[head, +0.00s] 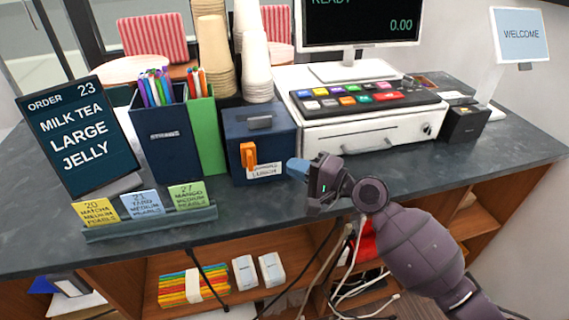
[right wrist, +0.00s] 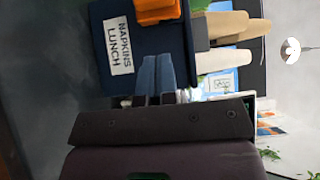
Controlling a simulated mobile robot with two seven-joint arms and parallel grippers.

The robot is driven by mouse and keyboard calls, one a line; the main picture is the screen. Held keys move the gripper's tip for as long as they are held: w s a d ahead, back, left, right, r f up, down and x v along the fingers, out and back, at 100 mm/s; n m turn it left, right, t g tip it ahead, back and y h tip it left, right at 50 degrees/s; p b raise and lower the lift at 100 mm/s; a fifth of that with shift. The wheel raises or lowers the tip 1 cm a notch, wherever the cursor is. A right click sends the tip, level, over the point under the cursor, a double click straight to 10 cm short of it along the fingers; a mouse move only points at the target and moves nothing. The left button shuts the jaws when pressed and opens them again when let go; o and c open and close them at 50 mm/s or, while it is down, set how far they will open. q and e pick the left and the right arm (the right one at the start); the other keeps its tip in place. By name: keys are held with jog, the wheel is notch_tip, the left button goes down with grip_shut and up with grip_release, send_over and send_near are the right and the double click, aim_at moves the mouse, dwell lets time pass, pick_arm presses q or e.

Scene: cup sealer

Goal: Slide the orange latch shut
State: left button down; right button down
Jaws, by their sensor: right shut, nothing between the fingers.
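The orange latch (head: 248,156) sits on the front of a dark blue box (head: 235,174), left of its white label. In the right wrist view the latch (right wrist: 156,11) is partly cut off at the top edge, above the label (right wrist: 118,45), which reads "NAPKINS LUNCH". My right gripper (head: 297,168) is shut and empty, its blue fingertips near the box's front right edge, right of the latch and apart from it. The fingertips (right wrist: 156,75) point at the box in the right wrist view; whether they touch it I cannot tell. My left gripper is not in view.
A green holder (head: 208,135) and a navy straw holder (head: 165,138) stand left of the box. Paper cup stacks (head: 254,65) rise behind it. A white cash drawer (head: 365,137) stands to the right. A card rack (head: 150,224) lies at the counter's front left.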

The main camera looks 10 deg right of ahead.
jog(key=b+v, duration=0.1)
jog(key=v, duration=0.5)
jog(key=shift+s, duration=0.1)
dwell(0.3)
jog(key=s+f+n+g+h, duration=0.4)
jog(key=s+f+n+h, duration=0.25)
jog(key=s+f, duration=0.55)
jog(key=s+d+f+n+g+h, duration=0.15)
jog(key=s+d+h, duration=0.25)
jog(key=s, duration=0.4)
jog(key=s+d+f+n+g+h, duration=0.1)
jog(key=s+d+f+g+h, duration=0.3)
jog(key=s, duration=0.3)
jog(key=w+f+t+y, duration=0.1)
jog(key=w+f+t, duration=0.6)
jog(key=f+t, duration=0.2)
jog(key=shift+w+d+f+n, duration=0.15)
jog(key=shift+w+d+n, duration=0.1)
jog(key=shift+d+n, duration=0.1)
